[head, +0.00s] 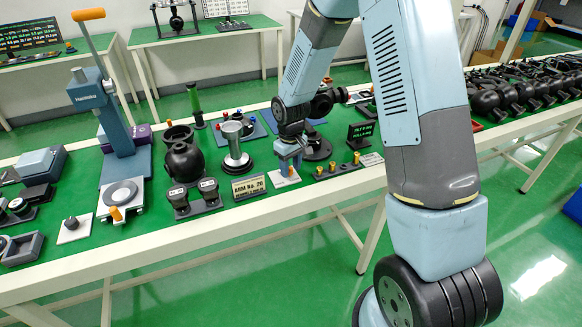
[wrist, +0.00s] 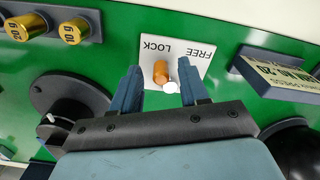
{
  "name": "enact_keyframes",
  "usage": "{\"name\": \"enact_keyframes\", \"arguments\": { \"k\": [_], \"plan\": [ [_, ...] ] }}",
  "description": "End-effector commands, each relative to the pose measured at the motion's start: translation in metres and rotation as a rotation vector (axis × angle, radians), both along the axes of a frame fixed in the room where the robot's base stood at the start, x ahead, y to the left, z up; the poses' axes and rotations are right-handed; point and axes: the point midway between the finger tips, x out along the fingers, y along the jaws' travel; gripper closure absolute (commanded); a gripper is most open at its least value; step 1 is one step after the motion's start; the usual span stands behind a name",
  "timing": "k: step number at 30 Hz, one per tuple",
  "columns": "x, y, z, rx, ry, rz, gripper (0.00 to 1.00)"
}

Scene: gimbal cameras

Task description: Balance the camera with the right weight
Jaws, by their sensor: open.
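My gripper (head: 289,154) hangs above a white plate (head: 284,178) on the green table. In the wrist view my gripper (wrist: 161,87) is open, with its fingers on either side of an orange lever (wrist: 161,72) with a white end; contact cannot be told. The plate reads FREE and LOCK. A black camera gimbal (head: 323,103) stands just behind, partly hidden by my arm; its round dark base (head: 318,149) shows. Several brass weights sit in dark holders to the right, among them one weight (head: 332,168); two show in the wrist view (wrist: 73,31).
A sign (head: 249,187) stands left of the plate, and a small display (head: 361,134) with green text stands to the right. A metal cylinder on a black base (head: 237,160) and a blue press (head: 97,100) are farther left. Black spherical devices (head: 490,100) crowd the right side.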

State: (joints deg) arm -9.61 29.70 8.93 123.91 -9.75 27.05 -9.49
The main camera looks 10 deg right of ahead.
Motion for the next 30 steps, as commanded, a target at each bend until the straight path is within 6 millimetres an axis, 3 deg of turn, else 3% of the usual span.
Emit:
{"name": "enact_keyframes", "arguments": {
  "k": [5,21,30],
  "plan": [
    [0.001,-0.001,0.021,0.001,-0.004,-0.001,0.56],
    [0.002,0.000,0.118,0.001,-0.004,-0.001,0.56],
    [0.001,0.000,0.134,0.000,0.000,0.000,0.56]
  ]
}}
